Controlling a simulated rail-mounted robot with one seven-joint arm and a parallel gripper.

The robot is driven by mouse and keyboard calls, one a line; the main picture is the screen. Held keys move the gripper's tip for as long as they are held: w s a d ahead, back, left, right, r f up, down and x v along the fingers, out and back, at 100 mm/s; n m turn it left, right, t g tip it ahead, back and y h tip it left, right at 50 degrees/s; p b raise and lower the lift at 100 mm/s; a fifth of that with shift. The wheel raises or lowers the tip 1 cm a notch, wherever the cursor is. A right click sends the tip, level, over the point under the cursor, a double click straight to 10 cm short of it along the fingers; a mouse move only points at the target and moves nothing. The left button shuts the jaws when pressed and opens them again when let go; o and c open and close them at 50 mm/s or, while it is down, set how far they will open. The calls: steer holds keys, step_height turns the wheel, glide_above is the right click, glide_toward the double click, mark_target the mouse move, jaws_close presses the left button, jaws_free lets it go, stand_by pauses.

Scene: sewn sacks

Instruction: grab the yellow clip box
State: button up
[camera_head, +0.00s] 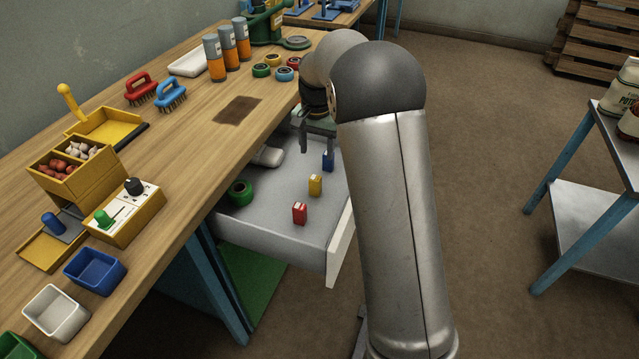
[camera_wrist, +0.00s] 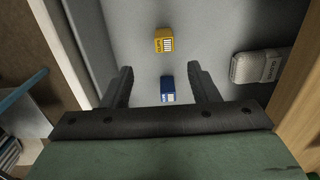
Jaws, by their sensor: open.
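The yellow clip box (camera_head: 315,185) stands in the open drawer, between a red box (camera_head: 300,213) and a blue box (camera_head: 328,161). In the wrist view the yellow clip box (camera_wrist: 164,40) is ahead of my fingertips, near the top edge, with a white label on it. The blue box (camera_wrist: 167,89) shows nearer, in the gap between the fingers. My gripper (camera_wrist: 162,78) is open and empty above the drawer. In the head view my gripper (camera_head: 318,140) is partly hidden by my arm.
The grey drawer (camera_head: 270,222) also holds a green tape roll (camera_head: 240,192) and a pale grey object (camera_wrist: 258,66) to the side. The wooden workbench (camera_head: 185,190) borders the drawer on the left. The drawer floor around the yellow box is clear.

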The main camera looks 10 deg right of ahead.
glide_above(315, 178)
steer(key=f, duration=0.6)
steer(key=shift+s+d+f, duration=0.25)
steer(key=shift+d, duration=0.05)
steer(key=shift+w+a+f, duration=0.15)
steer(key=shift+f, duration=1.2)
steer(key=shift+w+a+f, duration=0.15)
steer(key=shift+f, duration=1.15)
steer(key=c, duration=1.1)
